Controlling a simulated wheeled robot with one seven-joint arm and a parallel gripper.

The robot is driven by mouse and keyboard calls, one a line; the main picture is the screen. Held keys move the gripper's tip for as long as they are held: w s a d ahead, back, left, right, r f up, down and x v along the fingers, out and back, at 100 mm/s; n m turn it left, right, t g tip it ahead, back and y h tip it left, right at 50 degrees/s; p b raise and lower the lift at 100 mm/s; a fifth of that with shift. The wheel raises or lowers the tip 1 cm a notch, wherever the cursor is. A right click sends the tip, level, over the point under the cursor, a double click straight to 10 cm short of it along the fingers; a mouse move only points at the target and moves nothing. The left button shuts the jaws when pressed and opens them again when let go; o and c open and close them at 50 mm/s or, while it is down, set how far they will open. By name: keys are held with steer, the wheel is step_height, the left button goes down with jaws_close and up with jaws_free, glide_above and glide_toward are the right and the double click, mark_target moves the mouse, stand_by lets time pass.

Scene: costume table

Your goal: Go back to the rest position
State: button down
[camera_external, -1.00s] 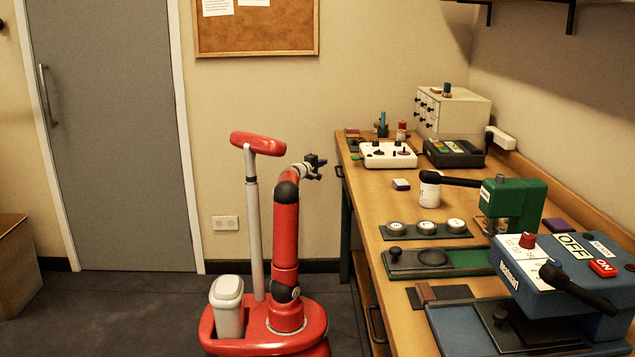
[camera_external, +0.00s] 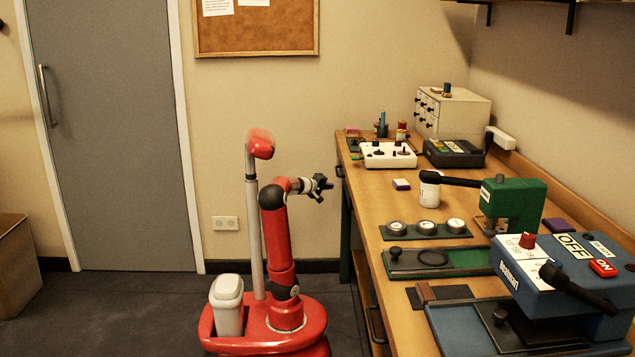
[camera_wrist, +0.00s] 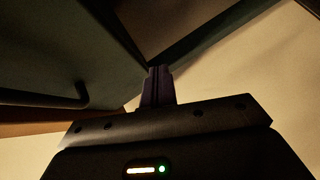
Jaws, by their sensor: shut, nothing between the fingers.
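My gripper (camera_external: 321,186) is left of the workbench, in the air just short of its left edge, at about the height of the bench top. It holds nothing, and my arm is bent with the upper part raised above my red base. In the wrist view the closed fingers (camera_wrist: 158,85) show together at the middle, with no object between them. Behind them are a dark panel with a bar handle and a pale wall.
The wooden workbench (camera_external: 385,205) stands at right. On it are a green press (camera_external: 515,200), a blue machine (camera_external: 560,265), several round badges on a green strip, a white mug (camera_external: 430,192) and a white control box (camera_external: 388,155).

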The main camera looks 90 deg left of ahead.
steer(key=w+d+f+m+g+h+p, duration=0.1)
steer(key=w+d+f+m+h, duration=0.1)
steer(key=w+d+f+m, duration=0.4)
steer(key=w+d+f+m+g+h+p, duration=0.1)
steer(key=w+d+f+m, duration=0.2)
steer(key=d, duration=0.5)
steer(key=w+d+m+h+b, duration=0.25)
steer(key=d+m+h, duration=0.35)
steer(key=d, duration=0.9)
steer(key=s+d+f+m+g+h+b, duration=0.1)
steer(key=s+d+f+m+g, duration=0.2)
steer(key=d, duration=0.5)
steer(key=s+d+f+m, duration=0.2)
steer(key=s+d+m, duration=0.35)
steer(key=d, duration=0.25)
step_height(320, 180, up, 13)
steer(key=s+p, duration=0.1)
steer(key=p, duration=1.2)
steer(key=shift+r+n+g+p, duration=0.15)
steer(key=shift+n+g+p, duration=0.15)
steer(key=shift+n, duration=0.05)
